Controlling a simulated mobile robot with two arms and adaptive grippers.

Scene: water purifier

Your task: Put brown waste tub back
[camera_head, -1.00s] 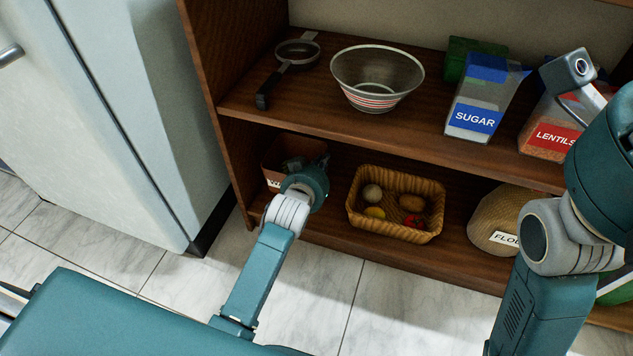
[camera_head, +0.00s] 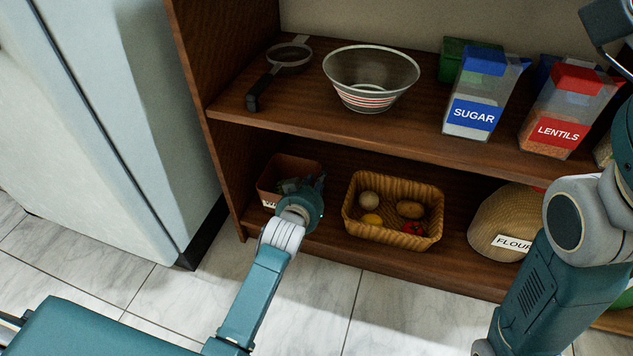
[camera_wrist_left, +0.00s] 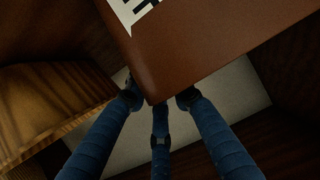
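The brown waste tub (camera_head: 282,169), with a white label on its front, stands on the lower shelf at its left end. In the left wrist view the tub (camera_wrist_left: 205,40) fills the top, with a bottom corner close to the fingertips. My left gripper (camera_head: 305,185) is at the tub's right front side. In the left wrist view its blue fingers (camera_wrist_left: 160,98) are spread apart with no object clearly gripped; whether the tips touch the tub is unclear. My right arm (camera_head: 570,230) shows at the right, but its gripper cannot be made out.
A wicker basket (camera_head: 438,207) with produce stands just right of the tub, near my left gripper. A flour container (camera_head: 500,215) is further right. The cabinet's left side wall (camera_head: 232,165) bounds the tub's other side. The upper shelf (camera_head: 400,130) lies above.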

